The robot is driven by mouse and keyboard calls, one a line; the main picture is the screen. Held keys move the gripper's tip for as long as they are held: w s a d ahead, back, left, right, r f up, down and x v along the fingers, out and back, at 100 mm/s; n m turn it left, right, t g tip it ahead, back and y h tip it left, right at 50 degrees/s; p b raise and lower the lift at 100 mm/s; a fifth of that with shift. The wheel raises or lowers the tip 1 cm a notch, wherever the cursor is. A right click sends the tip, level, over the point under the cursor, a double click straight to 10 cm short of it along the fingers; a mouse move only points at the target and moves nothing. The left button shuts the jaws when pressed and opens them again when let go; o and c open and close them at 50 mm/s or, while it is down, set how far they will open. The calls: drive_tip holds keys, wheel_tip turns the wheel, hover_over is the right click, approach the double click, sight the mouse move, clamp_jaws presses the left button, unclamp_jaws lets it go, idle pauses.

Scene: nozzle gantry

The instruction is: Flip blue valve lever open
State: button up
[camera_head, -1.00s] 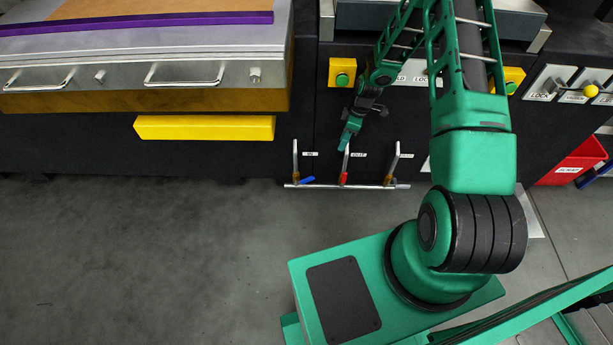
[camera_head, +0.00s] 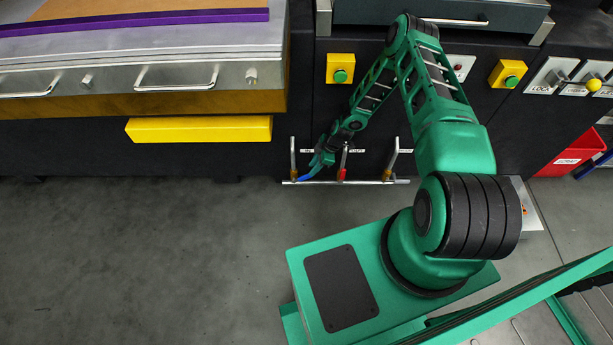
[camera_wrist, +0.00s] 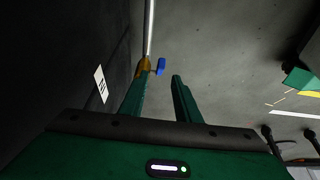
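The blue valve lever (camera_wrist: 161,66) sits on a brass valve body (camera_wrist: 143,65) on a metal pipe, just beyond the fingertips in the wrist view. My gripper (camera_wrist: 160,78) is open, with the lever in line with the gap between its two fingers. The left finger's tip appears close to the brass body; I cannot tell whether it touches. In the head view my gripper (camera_head: 317,162) is at the left valve of the low row and partly covers the blue lever.
The middle valve with a red lever (camera_head: 342,174) is close to the right of my gripper. A third valve (camera_head: 388,172) is further right. A horizontal pipe (camera_head: 365,182) runs along the bottom. A yellow block (camera_head: 200,129) juts out at left. The floor in front is free.

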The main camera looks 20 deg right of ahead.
sight(307, 175)
drive_tip(key=x, duration=0.7)
drive_tip(key=shift+a+f, duration=0.15)
drive_tip(key=shift+f, duration=0.2)
clamp_jaws()
